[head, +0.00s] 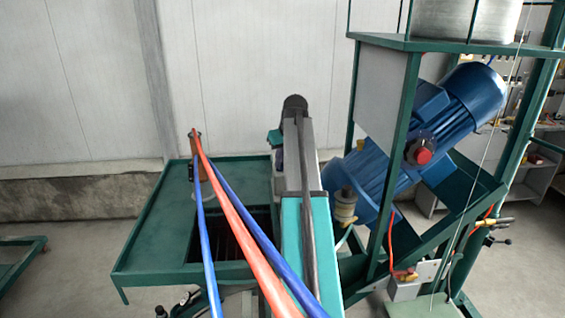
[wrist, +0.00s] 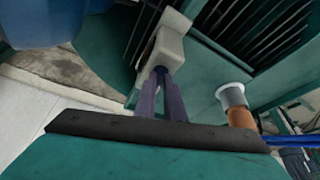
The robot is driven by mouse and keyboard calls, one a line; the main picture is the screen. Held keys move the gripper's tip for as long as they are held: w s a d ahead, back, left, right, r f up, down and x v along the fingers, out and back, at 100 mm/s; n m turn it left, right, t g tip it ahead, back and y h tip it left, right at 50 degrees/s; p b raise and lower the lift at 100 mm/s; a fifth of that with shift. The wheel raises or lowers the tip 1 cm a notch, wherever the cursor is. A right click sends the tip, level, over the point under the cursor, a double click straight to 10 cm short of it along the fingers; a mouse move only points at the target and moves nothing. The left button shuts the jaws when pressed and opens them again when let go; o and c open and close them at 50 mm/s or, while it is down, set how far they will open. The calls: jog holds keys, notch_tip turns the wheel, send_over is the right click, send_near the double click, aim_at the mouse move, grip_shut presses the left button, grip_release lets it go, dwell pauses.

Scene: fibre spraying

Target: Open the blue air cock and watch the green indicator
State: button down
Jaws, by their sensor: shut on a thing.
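My gripper (wrist: 160,82) shows in the wrist view as two dark, purplish fingers close together. They meet a pale beige-grey part (wrist: 168,45) and are shut on it; the exact contact is partly hidden. In the head view my own arm hides the fingertips. I cannot make out a blue air cock or a green indicator for certain in either view.
A green metal table (head: 150,235) with a dark opening stands ahead. An orange-brown cylinder (wrist: 241,118) with a pale collar is beside my gripper. Blue and red hoses (head: 240,235) cross the front. A blue motor (head: 455,105) in a green frame stands right.

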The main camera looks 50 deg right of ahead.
jog(key=m+g+h, duration=0.1)
jog(key=m, duration=0.3)
jog(key=shift+w+a, duration=0.1)
jog(key=shift+a, duration=0.05)
dwell(0.4)
jog(key=c, duration=1.8)
grip_release()
jog(key=shift+c, duration=0.2)
jog(key=shift+r+h, duration=0.1)
jog(key=shift+h, duration=0.2)
jog(key=b+v, duration=0.3)
jog(key=v, duration=1)
jog(key=shift+r+b, duration=0.25)
jog(key=shift+b, duration=0.1)
jog(key=shift+a, duration=0.1)
